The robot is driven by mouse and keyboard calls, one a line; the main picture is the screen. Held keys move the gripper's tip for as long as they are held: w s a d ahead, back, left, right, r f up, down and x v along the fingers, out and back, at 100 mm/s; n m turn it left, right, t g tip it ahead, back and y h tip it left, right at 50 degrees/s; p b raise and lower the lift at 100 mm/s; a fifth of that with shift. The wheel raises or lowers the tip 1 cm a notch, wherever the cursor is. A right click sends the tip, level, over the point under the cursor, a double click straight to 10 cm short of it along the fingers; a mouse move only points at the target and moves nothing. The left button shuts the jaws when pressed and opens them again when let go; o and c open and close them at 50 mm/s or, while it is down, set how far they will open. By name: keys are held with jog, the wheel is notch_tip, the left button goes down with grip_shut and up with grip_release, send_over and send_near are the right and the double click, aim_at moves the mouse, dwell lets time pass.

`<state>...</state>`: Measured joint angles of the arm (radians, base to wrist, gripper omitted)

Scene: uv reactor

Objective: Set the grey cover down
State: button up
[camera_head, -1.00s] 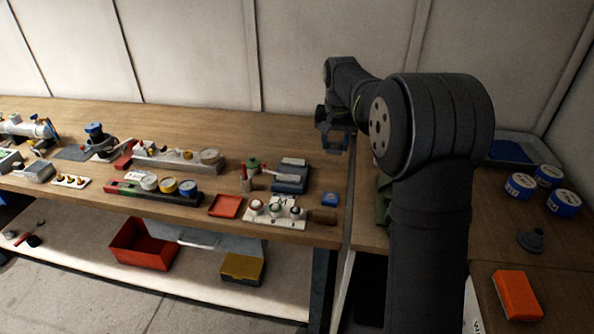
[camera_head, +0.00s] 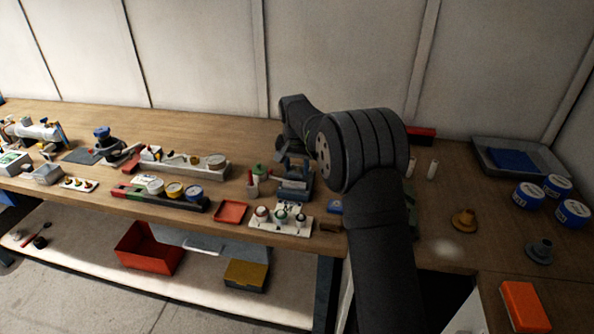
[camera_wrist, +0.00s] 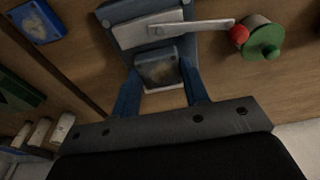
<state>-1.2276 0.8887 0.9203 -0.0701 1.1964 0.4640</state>
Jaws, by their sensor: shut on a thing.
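My gripper (camera_wrist: 162,80) shows two blue fingers in the wrist view, closed on a small grey, worn-looking block-like piece that I take to be the grey cover (camera_wrist: 160,72). The piece is beside, and seems to overlap, a blue-grey fixture (camera_wrist: 178,52) with a pale plate and a white lever ending in a red knob. I cannot tell whether the cover touches the fixture. In the head view, my gripper (camera_head: 291,166) is over the same fixture (camera_head: 294,188), and my arm partly hides it; the cover cannot be made out there.
A green-lidded pot (camera_wrist: 262,40) stands close by the lever's end. A blue block (camera_wrist: 38,20) lies at upper left in the wrist view. In the head view, a red tray (camera_head: 231,213) and a white rack with several round pieces (camera_head: 281,221) stand in front of the fixture.

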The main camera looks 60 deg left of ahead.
aim_at(296, 174)
jog(key=shift+f, duration=0.75)
jog(key=shift+f, duration=0.1)
jog(key=o, duration=1)
notch_tip(296, 174, up, 12)
jog(key=s+d, duration=0.1)
jog(key=shift+s+d, duration=0.15)
